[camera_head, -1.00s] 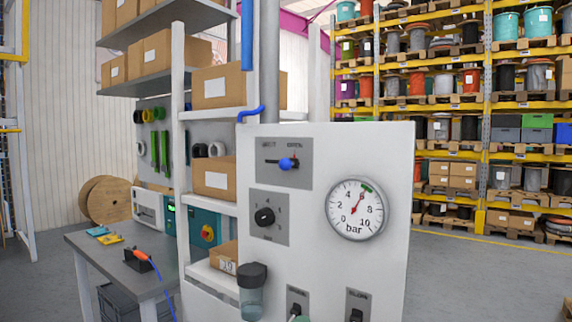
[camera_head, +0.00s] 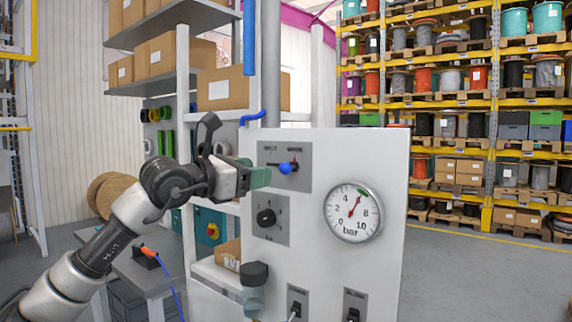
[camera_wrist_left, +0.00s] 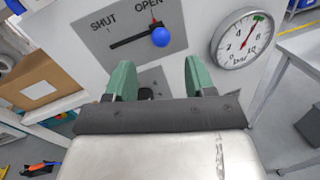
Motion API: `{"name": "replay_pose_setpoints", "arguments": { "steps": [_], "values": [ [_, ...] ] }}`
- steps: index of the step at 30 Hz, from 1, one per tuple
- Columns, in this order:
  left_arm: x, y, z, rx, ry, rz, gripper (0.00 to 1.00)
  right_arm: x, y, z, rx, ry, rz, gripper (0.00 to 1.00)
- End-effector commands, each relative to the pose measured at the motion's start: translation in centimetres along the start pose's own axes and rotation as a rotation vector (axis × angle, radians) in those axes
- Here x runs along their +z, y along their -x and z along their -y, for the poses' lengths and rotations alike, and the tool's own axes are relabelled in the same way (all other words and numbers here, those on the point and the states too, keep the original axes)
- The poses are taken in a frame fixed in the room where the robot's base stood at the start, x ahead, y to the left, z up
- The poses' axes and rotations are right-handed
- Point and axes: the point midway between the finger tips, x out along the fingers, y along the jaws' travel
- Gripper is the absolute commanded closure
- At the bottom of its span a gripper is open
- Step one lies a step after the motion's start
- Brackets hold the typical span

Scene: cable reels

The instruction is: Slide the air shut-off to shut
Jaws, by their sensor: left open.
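The air shut-off is a blue knob (camera_head: 285,168) on a dark slot in a grey plate (camera_head: 300,180), high on the white panel. In the left wrist view the knob (camera_wrist_left: 160,37) is at the right end of the slot, under the word OPEN, with SHUT at the left end. My left gripper (camera_head: 262,175) is in front of the plate's left side in the head view. In the left wrist view its two green fingers (camera_wrist_left: 160,80) are apart and empty, with the knob beyond and above the gap. My right gripper is not in view.
A round pressure gauge (camera_head: 353,212) is right of the plate. A black rotary knob (camera_head: 266,218) is below the shut-off, with a filter bowl (camera_head: 254,285) and two toggle switches lower down. Shelving with boxes (camera_head: 232,88) stands behind on the left.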

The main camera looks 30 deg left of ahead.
Motion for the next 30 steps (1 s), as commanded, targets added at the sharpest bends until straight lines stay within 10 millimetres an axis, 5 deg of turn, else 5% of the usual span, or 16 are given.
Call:
{"name": "replay_pose_setpoints", "arguments": {
  "steps": [13, 26, 30],
  "values": [
    [0.4, -7.7, 0.0, -0.004, 0.003, 0.002, 0.46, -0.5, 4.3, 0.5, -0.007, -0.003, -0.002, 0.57],
    [0.1, -8.7, 0.1, -0.003, 0.002, 0.003, 0.46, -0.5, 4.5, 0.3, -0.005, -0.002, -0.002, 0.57],
    [0.1, -8.7, 0.1, -0.003, 0.002, 0.003, 0.67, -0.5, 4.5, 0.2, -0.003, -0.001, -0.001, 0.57]
  ]
}}
